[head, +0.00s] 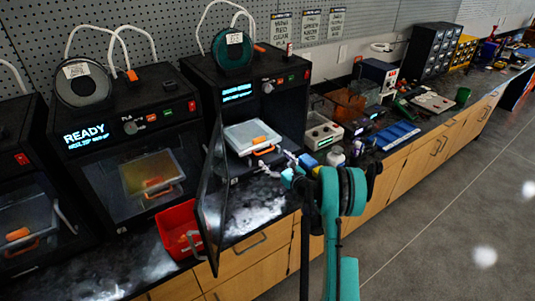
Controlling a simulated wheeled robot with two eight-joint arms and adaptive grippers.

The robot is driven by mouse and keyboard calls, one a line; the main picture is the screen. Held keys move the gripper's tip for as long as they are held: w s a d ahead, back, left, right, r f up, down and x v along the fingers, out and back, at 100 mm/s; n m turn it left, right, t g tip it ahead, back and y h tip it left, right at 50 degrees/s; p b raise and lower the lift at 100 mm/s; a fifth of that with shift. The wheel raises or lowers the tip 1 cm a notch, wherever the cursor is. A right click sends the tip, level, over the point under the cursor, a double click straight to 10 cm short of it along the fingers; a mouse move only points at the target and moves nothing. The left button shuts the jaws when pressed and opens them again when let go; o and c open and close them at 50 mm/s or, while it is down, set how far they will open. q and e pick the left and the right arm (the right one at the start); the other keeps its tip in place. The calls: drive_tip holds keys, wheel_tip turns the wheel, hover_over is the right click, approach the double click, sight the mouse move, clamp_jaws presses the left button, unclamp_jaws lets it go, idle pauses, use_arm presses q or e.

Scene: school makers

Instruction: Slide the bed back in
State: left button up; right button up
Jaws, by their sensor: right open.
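The print bed (247,131) is a pale plate with an orange handle on its front edge. It sticks out through the open front of the right-hand printer (205,78). The printer's dark glass door (211,200) is swung open toward me on the left of the bed. My right gripper (276,164) is open, just in front of and slightly below the bed's handle. Whether a finger touches the handle is unclear. My teal arm hides part of the counter behind it. My left gripper is out of view.
A red bin (179,228) sits on the dark counter left of the open door. Two more printers with shut fronts stand to the left, one reading READY (122,140). A beige box (322,133) and a blue tray (393,136) lie right of the printer. The floor (440,210) is clear.

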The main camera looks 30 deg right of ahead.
drive_tip(key=s, duration=0.5)
drive_tip(key=shift+s+d, duration=0.15)
drive_tip(key=shift+d, duration=0.05)
